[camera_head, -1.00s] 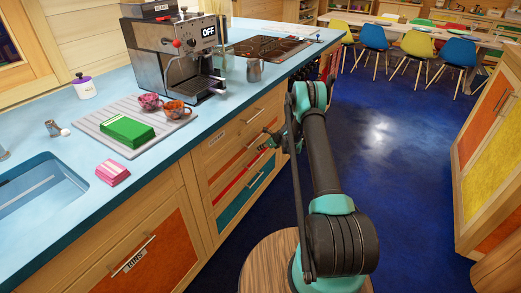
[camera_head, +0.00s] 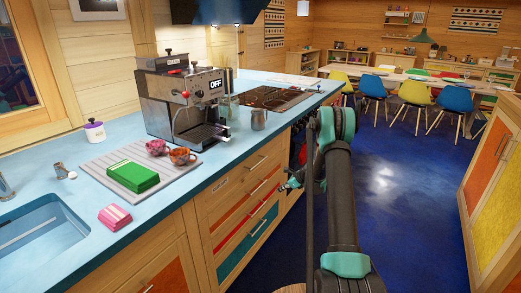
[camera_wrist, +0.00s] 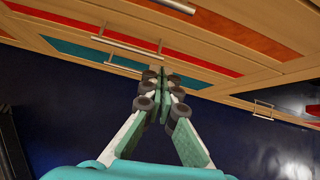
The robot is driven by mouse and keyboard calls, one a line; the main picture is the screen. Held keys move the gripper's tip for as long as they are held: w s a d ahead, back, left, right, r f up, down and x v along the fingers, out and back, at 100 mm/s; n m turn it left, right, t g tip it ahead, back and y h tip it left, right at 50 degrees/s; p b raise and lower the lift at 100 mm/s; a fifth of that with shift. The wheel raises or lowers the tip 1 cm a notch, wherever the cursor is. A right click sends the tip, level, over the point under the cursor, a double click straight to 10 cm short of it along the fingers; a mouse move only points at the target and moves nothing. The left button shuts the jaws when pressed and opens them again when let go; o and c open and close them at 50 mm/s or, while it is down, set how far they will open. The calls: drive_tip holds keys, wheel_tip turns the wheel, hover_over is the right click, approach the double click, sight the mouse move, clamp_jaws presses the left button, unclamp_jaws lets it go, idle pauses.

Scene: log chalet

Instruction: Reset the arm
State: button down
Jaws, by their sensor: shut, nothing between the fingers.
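My gripper (camera_wrist: 161,78) is shut and empty in the wrist view, its green fingers together in front of the drawer fronts. In the head view my gripper (camera_head: 290,185) shows small and partly hidden beside my arm, close to the counter's drawers. My arm (camera_head: 340,190) is bent, its dark links rising at the right of the counter over the blue floor.
The blue counter (camera_head: 105,239) carries a coffee machine (camera_head: 180,100), two cups, a green packet (camera_head: 133,177), a pink packet (camera_head: 115,217) and a metal jug (camera_head: 259,119). Drawers with bar handles (camera_wrist: 125,45) face my gripper. Open blue floor (camera_head: 400,190) lies to the right.

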drive_tip(key=s+a+r+n+h, duration=0.1)
drive_tip(key=s+r+n+h, duration=0.2)
drive_tip(key=s+r+n, duration=1.3)
drive_tip(key=s+d+r+n+h, duration=0.1)
drive_tip(key=s+n, duration=0.3)
drive_tip(key=s, duration=1.2)
drive_tip(key=s+d+r+n+h, duration=0.2)
drive_tip(key=s+n+h, duration=0.1)
drive_tip(key=s, duration=1.4)
drive_tip(key=shift+s+n+g, duration=0.25)
drive_tip(key=shift+n+g, duration=0.15)
drive_tip(key=shift+n, duration=0.1)
